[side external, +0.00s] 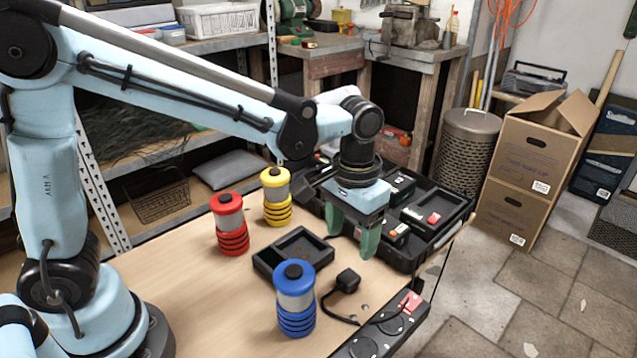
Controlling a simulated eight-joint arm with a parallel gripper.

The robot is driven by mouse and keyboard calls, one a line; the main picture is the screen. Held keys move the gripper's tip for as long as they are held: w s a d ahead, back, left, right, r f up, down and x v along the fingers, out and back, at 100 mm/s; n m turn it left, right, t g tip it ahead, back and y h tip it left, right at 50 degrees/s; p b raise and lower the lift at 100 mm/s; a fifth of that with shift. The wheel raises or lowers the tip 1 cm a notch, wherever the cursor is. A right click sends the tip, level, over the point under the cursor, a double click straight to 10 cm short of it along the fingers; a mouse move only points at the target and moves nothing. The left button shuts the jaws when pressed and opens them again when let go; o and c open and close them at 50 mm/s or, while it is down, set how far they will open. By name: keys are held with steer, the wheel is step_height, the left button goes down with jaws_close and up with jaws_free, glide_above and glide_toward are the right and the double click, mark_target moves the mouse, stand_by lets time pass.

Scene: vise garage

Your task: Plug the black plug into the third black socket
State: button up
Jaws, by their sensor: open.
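A black plug (348,281) lies on the wooden table near its front right, between the blue canister and the table edge. Its black cable runs down toward a black power strip (374,338) at the table's front edge. The strip shows round sockets and a red switch, and its lower part is cut off by the frame. I cannot tell which socket is the third. My gripper (353,236) points down with green fingers apart and nothing visible between them. It is above and behind the plug, beside the black case, not touching the plug.
A blue canister (296,298), a red canister (230,223) and a yellow canister (276,196) stand on the table (190,262). A shallow black tray (272,265) lies among them. A black compartmented case (457,207) sits at the right edge. Cardboard boxes (531,160) stand on the floor.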

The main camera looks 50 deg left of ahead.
mark_target(349, 276)
steer(key=shift+f, duration=1.8)
steer(key=shift+s+d+f, duration=0.1)
steer(key=shift+d+f, duration=0.05)
steer(key=shift+f, duration=1.15)
steer(key=shift+s+d+f, duration=0.1)
steer(key=shift+d+f, duration=0.05)
steer(key=shift+f, duration=1.15)
steer(key=c, duration=1.1)
steer(key=shift+r, duration=0.1)
